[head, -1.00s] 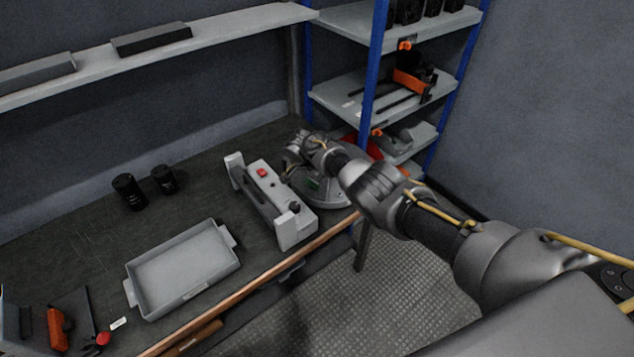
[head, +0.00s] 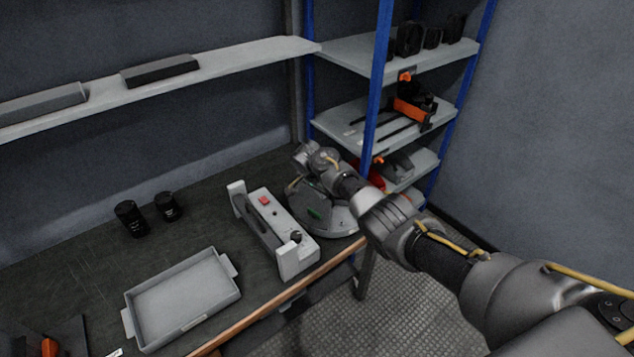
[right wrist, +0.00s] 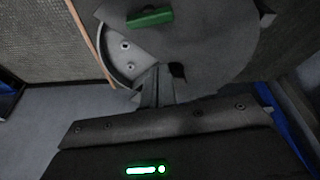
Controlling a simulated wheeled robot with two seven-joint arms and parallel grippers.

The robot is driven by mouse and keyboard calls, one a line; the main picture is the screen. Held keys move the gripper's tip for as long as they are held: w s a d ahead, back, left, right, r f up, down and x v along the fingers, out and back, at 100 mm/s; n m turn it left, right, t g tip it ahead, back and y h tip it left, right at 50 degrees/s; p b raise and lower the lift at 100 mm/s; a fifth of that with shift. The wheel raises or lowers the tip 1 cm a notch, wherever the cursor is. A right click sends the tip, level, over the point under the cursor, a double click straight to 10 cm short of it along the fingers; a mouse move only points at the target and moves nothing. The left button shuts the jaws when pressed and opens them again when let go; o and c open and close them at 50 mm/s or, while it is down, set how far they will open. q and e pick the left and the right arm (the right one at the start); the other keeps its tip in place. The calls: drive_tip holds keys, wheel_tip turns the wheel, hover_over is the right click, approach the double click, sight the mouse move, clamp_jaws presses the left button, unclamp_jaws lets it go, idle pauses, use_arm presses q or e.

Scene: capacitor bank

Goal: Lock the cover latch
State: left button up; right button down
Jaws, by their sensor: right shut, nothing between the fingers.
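A round grey housing (head: 325,212) with a dark flat cover stands at the right end of the bench. A green latch bar (head: 314,213) lies on the cover; it also shows at the top of the right wrist view (right wrist: 150,17). In that view the cover (right wrist: 205,45) leaves a lighter sector with two screws or holes bare at its left. My right gripper (right wrist: 157,88) is shut and empty, its fingers at the cover's near edge; I cannot tell whether they touch it. The latch is beyond the fingertips. In the head view my arm partly hides the housing. My left gripper is out of view.
A grey box with a red button (head: 265,200) stands close left of the housing. A grey tray (head: 185,297) and two black cylinders (head: 130,218) are further left. A shelf rack with blue posts (head: 377,80) stands behind right. The bench between cylinders and tray is clear.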

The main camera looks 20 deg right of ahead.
drive_tip(key=shift+v, duration=2.45)
drive_tip(key=shift+a, duration=0.1)
drive_tip(key=shift+f, duration=0.1)
